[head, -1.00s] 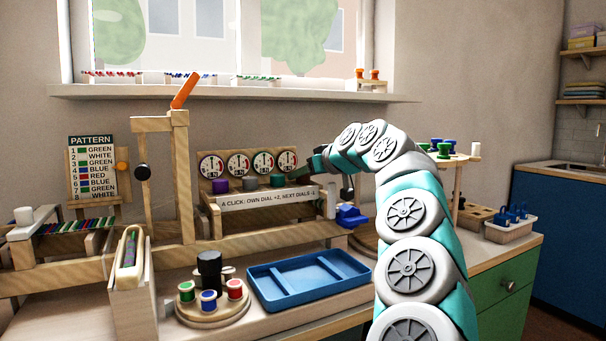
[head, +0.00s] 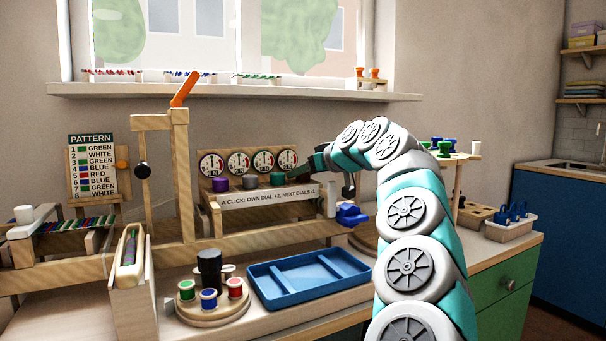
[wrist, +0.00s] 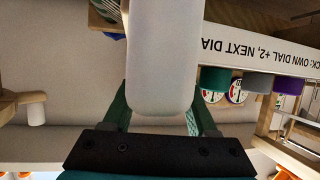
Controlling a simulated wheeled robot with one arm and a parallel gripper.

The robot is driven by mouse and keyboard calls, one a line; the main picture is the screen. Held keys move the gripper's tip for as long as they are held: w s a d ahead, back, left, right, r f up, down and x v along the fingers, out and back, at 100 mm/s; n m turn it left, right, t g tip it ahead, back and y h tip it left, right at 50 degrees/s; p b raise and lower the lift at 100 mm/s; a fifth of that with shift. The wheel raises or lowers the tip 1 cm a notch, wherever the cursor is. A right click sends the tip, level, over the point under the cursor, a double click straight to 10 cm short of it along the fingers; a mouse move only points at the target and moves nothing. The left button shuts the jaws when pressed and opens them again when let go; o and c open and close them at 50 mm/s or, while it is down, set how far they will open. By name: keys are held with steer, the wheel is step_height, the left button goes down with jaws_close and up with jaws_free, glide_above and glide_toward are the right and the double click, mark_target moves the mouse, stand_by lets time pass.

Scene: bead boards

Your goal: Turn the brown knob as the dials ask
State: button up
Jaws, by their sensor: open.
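A wooden panel (head: 206,190) carries four round white dials, such as the leftmost dial (head: 211,165). Its strip (head: 268,196) reads "A CLICK: OWN DIAL +2, NEXT DIALS -1". Below the dials I see a purple knob (head: 221,185), a grey knob (head: 250,183) and a teal knob (head: 277,180). The wrist view shows the same knobs upside down, with the teal one (wrist: 222,79) nearest. I cannot make out a brown knob. My gripper (wrist: 160,112) is open at the panel's right end. A large pale rounded cylinder (wrist: 162,60) shows between and beyond its fingers.
A blue tray (head: 262,285) and a round stand (head: 212,314) with coloured spools are in front. A wooden post frame (head: 181,180) with an orange lever (head: 185,90) rises left of the panel. A blue piece (head: 351,214) lies below my wrist.

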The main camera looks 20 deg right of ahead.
steer(key=b+v, duration=0.1)
steer(key=v, duration=0.6)
steer(key=shift+s, duration=0.25)
steer(key=shift+r, duration=0.1)
